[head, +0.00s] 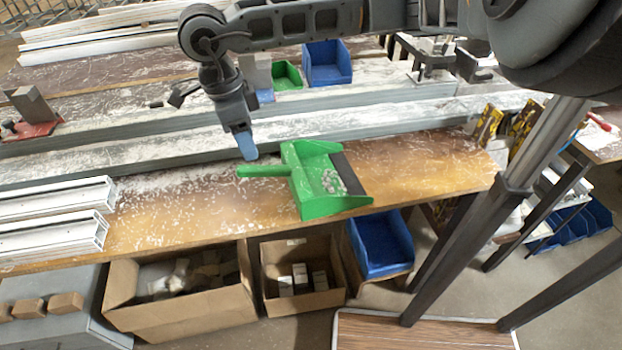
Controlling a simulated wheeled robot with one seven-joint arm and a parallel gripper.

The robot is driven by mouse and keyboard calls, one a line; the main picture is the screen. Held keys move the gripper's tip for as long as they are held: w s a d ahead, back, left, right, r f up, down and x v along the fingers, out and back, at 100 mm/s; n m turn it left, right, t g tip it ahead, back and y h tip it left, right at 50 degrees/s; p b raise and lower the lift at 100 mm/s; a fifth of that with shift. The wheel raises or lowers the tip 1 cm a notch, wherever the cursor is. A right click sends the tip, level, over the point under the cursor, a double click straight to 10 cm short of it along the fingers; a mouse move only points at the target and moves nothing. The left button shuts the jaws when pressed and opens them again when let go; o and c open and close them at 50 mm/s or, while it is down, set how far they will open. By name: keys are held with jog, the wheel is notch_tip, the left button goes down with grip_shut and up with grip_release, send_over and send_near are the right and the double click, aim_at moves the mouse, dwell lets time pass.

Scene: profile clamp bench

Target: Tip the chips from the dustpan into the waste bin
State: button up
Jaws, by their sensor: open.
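The green dustpan (302,180) lies on the front part of the wooden bench, its handle (263,171) pointing left and its dark-lipped mouth to the right. Pale chips (333,182) lie inside the pan. My gripper (247,150) points down just above and behind the handle, apart from it. It is open and empty; seen nearly side-on, its blue fingertips overlap. I cannot tell for certain which container is the waste bin; an open blue bin (381,272) stands below the bench edge, to the right of and below the dustpan.
Cardboard boxes (190,318) (305,304) with contents stand below the bench front. White profiles (55,212) lie at the left. Grey rails (130,135) run behind the dustpan. Small green (288,80) and blue (327,72) bins stand farther back. The bench right of the dustpan (430,165) is mostly clear.

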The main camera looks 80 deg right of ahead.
aim_at(257, 167)
jog(key=shift+s+d+f+b, duration=0.1)
jog(key=shift+s+f+b, duration=0.1)
jog(key=shift+f+b, duration=1.05)
jog(key=shift+s+d+f+b, duration=0.15)
jog(key=shift+f+b, duration=0.65)
jog(key=shift+f, duration=0.8)
jog(key=shift+s+a+f+b, duration=0.1)
jog(key=shift+s+f+b, duration=0.1)
jog(key=shift+f+b, duration=1.05)
jog(key=shift+f, duration=0.1)
grip_shut()
jog(key=shift+d+p, duration=0.1)
jog(key=shift+p, duration=0.2)
notch_tip(257, 167, up, 12)
jog(key=p, duration=0.4)
jog(key=shift+s, duration=0.1)
